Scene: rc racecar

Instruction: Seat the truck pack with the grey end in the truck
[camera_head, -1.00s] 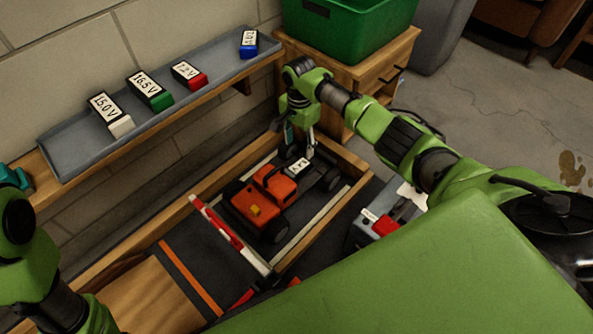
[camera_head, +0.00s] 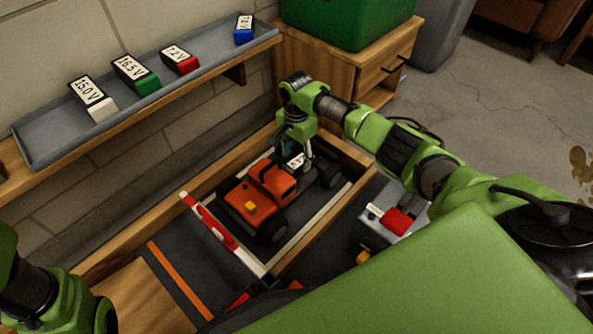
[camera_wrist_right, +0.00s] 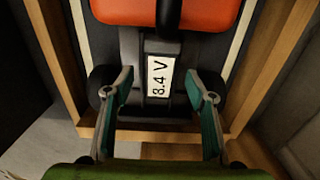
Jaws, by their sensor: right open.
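The orange truck (camera_head: 245,203) stands on a dark strip inside a wooden-edged bay. A dark pack with a white 8.4 V label (camera_wrist_right: 161,77) lies lengthwise in the bed behind the cab, and its label (camera_head: 297,160) also shows in the head view. I cannot tell whether it is fully down. Its grey end is not clear. My right gripper (camera_wrist_right: 158,82) is open, with one teal-padded finger on each side of the pack and gaps between. In the head view the right gripper (camera_head: 298,150) points down over the bed. My left gripper is out of view.
A grey shelf tray (camera_head: 50,145) at the wall holds white-, green-, red- and blue-ended packs. A grey box (camera_head: 372,232) with a red part (camera_head: 398,220) stands right of the bay. A red-and-white barrier (camera_head: 212,222) crosses the bay before the truck.

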